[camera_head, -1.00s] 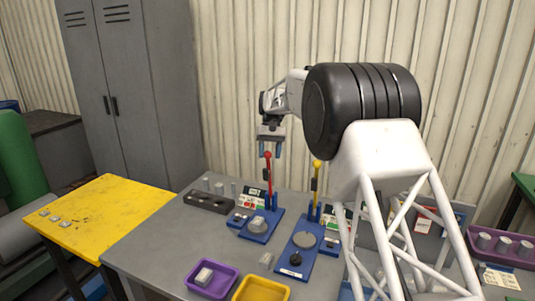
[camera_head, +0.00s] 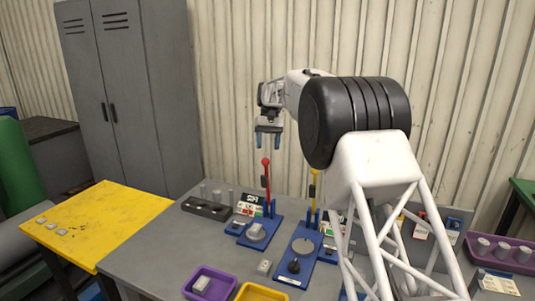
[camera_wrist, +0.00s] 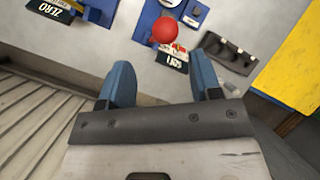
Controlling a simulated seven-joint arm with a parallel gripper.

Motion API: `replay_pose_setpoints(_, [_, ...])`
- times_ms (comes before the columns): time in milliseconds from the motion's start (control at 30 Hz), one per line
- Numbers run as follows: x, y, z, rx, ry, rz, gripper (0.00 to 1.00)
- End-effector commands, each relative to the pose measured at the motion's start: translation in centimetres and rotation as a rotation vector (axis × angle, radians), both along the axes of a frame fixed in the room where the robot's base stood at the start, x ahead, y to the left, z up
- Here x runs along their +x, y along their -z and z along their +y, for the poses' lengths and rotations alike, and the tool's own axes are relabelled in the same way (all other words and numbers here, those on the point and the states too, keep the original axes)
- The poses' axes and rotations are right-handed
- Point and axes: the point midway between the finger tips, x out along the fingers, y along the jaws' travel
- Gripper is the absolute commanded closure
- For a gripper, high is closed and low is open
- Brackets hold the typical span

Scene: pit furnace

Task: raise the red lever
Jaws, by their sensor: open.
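The red lever (camera_head: 266,175) stands upright with a round red knob on a blue base plate (camera_head: 268,230) on the grey table. In the wrist view its red knob (camera_wrist: 165,30) shows beyond and between the two fingers. My gripper (camera_head: 268,141) is open and empty, pointing down just above the knob and apart from it. Its blue fingers also show wide apart in the wrist view (camera_wrist: 163,84). A grey round piece (camera_head: 256,231) sits on the blue plate near the lever's foot.
A yellow-handled lever (camera_head: 313,188) stands close to the right on another blue plate (camera_head: 296,262). A dark holder with grey cylinders (camera_head: 205,208) is to the left. A purple tray (camera_head: 210,283) and a yellow tray (camera_head: 262,292) lie at the front. A yellow table (camera_head: 95,220) stands at far left.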

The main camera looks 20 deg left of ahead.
Motion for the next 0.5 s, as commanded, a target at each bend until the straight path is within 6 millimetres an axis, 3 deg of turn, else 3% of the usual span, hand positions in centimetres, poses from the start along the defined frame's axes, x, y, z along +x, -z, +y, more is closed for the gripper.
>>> replay_pose_setpoints(200, [0.8,-1.5,0.2,0.0,0.0,0.0,0.42])
replay_pose_setpoints(500, [0.9,-1.8,0.3,0.0,0.0,0.0,0.42])
